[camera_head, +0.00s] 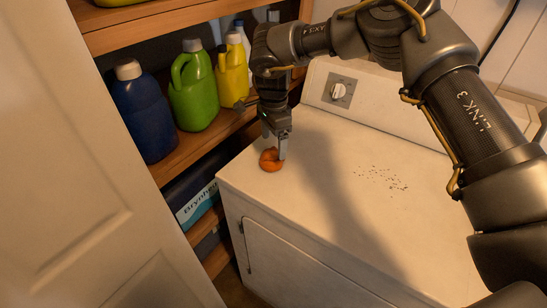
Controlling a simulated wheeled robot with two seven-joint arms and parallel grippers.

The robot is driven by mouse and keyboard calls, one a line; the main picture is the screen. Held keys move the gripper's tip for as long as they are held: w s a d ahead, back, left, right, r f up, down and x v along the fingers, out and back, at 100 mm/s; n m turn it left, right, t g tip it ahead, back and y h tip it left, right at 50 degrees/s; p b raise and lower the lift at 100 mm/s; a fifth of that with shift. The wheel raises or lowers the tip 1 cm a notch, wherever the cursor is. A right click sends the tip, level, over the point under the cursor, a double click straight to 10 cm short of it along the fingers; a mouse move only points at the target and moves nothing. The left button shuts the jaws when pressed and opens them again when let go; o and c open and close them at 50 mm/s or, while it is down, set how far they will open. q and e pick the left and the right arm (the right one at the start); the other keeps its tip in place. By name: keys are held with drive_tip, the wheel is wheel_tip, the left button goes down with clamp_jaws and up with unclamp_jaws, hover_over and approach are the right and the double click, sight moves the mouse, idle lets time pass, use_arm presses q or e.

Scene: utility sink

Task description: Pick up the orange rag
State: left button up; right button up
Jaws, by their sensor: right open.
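The orange rag (268,162) lies crumpled in a small lump on the white machine's top (340,215), near its left corner. My right gripper (277,148) points down over the rag, with a finger in front of the rag's right side. The gripper is open. Whether its fingers touch the rag cannot be told. The far side of the rag is hidden. My left gripper is not in view.
Shelves at the left hold a blue jug (143,115), a green jug (193,90) and yellow bottles (233,68). A white door (75,190) stands in the left foreground. Dark specks (383,179) lie on the otherwise clear machine top. A dial (339,90) is on its back panel.

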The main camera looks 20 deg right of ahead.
sight(275, 156)
drive_tip(key=shift+s+d+f, duration=0.1)
drive_tip(key=shift+s+f, duration=0.05)
drive_tip(key=shift+f, duration=0.2)
drive_tip(key=f+p, duration=0.1)
drive_tip(key=f, duration=0.2)
drive_tip(key=shift+s+d+f+p, duration=0.1)
drive_tip(key=shift+d+f+p, duration=0.1)
drive_tip(key=shift+f+p, duration=0.15)
drive_tip(key=shift+f, duration=0.4)
drive_tip(key=c, duration=1.1)
